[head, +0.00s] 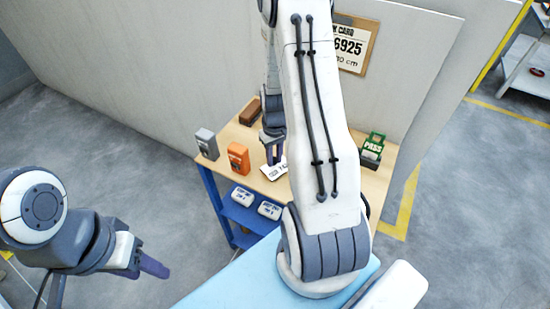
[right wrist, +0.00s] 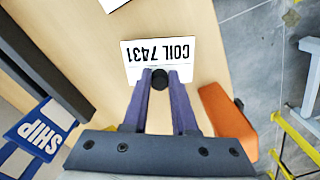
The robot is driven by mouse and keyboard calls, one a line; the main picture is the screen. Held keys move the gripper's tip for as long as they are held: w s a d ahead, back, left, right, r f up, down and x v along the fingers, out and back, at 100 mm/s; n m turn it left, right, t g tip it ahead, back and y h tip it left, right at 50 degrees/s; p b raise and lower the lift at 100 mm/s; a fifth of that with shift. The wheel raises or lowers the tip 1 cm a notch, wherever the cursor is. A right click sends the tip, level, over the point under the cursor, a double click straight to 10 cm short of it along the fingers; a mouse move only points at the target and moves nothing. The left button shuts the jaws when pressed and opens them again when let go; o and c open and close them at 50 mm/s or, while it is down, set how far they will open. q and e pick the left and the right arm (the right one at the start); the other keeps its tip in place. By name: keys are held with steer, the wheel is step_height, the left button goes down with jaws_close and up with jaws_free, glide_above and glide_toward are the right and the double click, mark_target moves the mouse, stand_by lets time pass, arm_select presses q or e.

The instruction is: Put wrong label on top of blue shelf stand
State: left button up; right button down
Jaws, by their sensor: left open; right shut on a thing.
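The wrong label is a white card (right wrist: 170,55) reading "COIL 7431", with a dark round knob at its edge. In the head view, the card (head: 272,171) is at the front of the wooden top of the blue shelf stand (head: 212,198). My right gripper (right wrist: 160,78) is shut on the label at its knob. It comes down over the stand in the head view (head: 272,152); I cannot tell whether the card touches the wood. My left gripper (head: 152,266) is open and empty, low at the left, away from the stand.
An orange device (head: 238,157), a grey device (head: 207,144) and a brown block (head: 250,112) stand on the top. A green PASS holder (head: 372,148) is at right. A blue SHIP sign (right wrist: 40,130) shows in the wrist view.

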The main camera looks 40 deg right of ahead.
steer(key=shift+f, duration=0.7)
steer(key=c, duration=1.1)
jaws_free()
steer(key=shift+f, duration=0.15)
steer(key=o, duration=0.4)
